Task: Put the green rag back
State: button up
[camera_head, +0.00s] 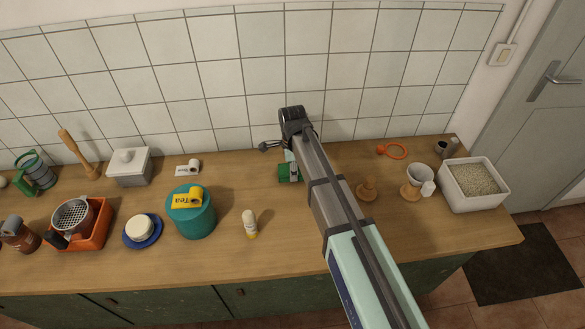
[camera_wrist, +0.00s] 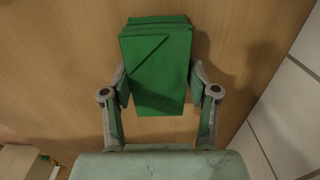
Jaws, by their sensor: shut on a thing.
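The green rag (camera_wrist: 157,65) is a folded rectangular cloth seen between the two fingers of my gripper (camera_wrist: 160,92) in the wrist view. The fingers press on its left and right sides, so my gripper is shut on it. In the head view the rag (camera_head: 286,174) shows as a small green patch at the middle of the worktop, partly hidden by my gripper (camera_head: 292,170) and arm. I cannot tell whether the rag touches the wood or hangs just above it.
The wooden worktop (camera_head: 285,245) is clear in front. A teal canister (camera_head: 192,218) with a yellow label roll, a small bottle (camera_head: 250,224) and an orange bin (camera_head: 92,232) stand left.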

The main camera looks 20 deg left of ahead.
jog(key=shift+f, duration=0.2)
jog(key=o, duration=1.2)
jog(key=shift+r, duration=0.1)
notch_tip(320, 180, up, 12)
jog(key=b, duration=0.3)
jog(key=shift+r, duration=0.15)
jog(key=shift+d, duration=0.1)
